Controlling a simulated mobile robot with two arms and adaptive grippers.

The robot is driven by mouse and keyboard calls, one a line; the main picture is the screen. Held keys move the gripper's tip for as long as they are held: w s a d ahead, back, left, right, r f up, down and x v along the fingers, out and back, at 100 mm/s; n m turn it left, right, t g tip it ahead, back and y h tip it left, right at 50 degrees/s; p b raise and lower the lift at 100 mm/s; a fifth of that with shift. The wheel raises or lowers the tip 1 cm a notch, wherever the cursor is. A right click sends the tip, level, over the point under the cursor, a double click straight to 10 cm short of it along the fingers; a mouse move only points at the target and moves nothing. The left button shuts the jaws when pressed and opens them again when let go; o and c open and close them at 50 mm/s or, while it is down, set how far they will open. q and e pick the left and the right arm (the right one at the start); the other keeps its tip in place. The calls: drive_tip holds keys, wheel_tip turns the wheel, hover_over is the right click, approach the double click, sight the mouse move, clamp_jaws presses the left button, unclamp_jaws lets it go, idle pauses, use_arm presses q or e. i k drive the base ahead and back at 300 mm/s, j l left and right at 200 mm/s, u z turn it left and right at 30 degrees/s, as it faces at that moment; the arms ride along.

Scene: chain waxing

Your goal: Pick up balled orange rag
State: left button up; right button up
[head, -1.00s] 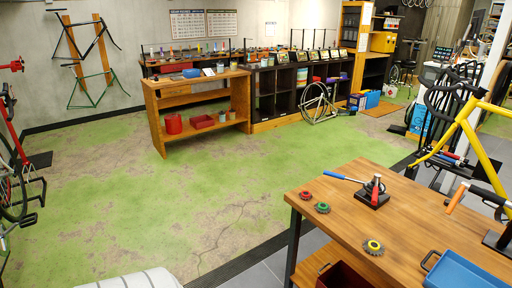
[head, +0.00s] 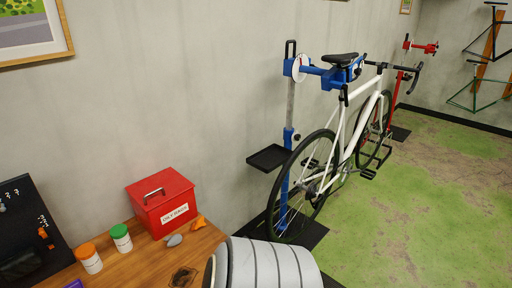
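A small crumpled orange thing (head: 198,223), which looks like the balled orange rag, lies on the wooden bench at the lower left of the head view. It is just right of the front of a red lidded box (head: 163,203) labelled for oily rags. A small grey lump (head: 174,240) lies close beside it on the left. Neither of my grippers is in view.
The wooden bench (head: 136,262) also holds an orange-capped bottle (head: 89,258), a green-capped bottle (head: 121,238) and a dark item (head: 183,278). A dark panel (head: 30,230) stands at left. A white bike (head: 345,140) hangs on a blue stand, right of the bench. Green floor is open at right.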

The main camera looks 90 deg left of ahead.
sight(199, 222)
drive_tip(key=u, duration=3.3)
drive_tip(key=l, duration=1.3)
